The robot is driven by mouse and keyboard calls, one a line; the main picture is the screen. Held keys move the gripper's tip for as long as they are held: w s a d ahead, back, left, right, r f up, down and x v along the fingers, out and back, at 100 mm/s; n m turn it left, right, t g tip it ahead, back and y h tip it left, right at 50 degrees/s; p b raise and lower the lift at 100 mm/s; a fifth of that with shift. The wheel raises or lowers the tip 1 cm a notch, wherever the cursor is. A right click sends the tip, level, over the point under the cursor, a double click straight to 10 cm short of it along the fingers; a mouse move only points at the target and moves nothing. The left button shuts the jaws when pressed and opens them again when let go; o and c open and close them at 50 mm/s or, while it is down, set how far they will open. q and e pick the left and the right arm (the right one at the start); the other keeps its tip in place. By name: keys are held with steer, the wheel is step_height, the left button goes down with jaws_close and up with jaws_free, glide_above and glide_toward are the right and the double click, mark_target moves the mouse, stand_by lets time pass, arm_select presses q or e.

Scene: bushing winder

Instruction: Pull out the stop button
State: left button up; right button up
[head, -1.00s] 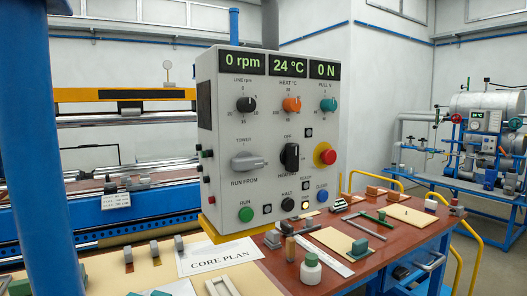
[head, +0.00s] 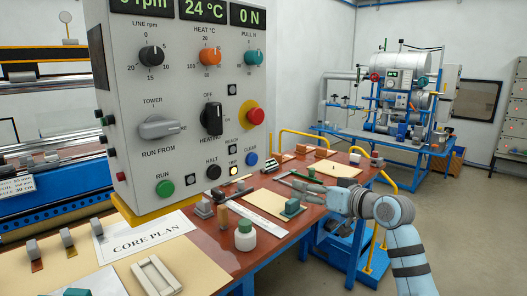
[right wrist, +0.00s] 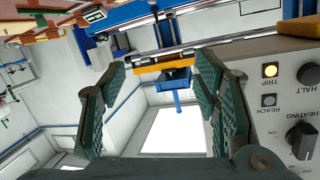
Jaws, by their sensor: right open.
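The stop button (head: 256,116) is a red mushroom head on a yellow collar, at the right side of the grey control panel (head: 180,95) in the head view. Whether it is pushed in or out I cannot tell. My right gripper (head: 336,199) is below and to the right of the button, apart from it, over the table's right part. In the right wrist view its dark green fingers (right wrist: 163,90) are spread with nothing between them. The panel (right wrist: 285,130) shows turned over at the right of that view, and the stop button is not seen there. My left gripper is out of view.
The panel also has a black heating knob (head: 212,118), a blue clear button (head: 251,159) and a lit trip lamp (head: 234,171).

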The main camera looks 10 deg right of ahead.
mark_target(259, 117)
steer(key=s+a+r+n+y, duration=0.2)
steer(key=s+r+n, duration=0.15)
steer(key=r, duration=0.55)
steer(key=s+a+r+n+y, duration=0.2)
steer(key=s+r, duration=0.3)
steer(key=r, duration=0.5)
steer(key=shift+t, duration=0.3)
steer(key=p+x, duration=0.3)
steer(key=x, duration=1)
steer(key=shift+w+a+f, duration=0.15)
steer(key=shift+w+a, duration=0.1)
steer(key=shift+w+a+f, duration=0.1)
steer(key=shift+w, duration=0.25)
